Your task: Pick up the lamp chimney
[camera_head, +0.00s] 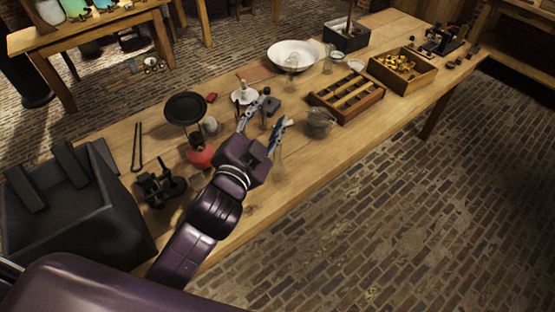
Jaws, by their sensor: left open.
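My left gripper (275,109) reaches over the middle of the long wooden table, with its two fingers spread and nothing seen between them. A clear glass piece (278,167) stands close to the right of its wrist, partly hidden by the gripper. Another clear upright glass (291,66) stands farther back, in front of the white bowl. Either may be the lamp chimney; they are too small and see-through to tell. My right gripper is not in view.
Around the gripper stand a white dish with a small upright piece (244,96), a grey round container (320,123) and a red flask-like item (200,154). A slatted wooden rack (347,97), white bowl (293,53) and wooden box (402,71) lie beyond. The front edge right of the gripper is clear.

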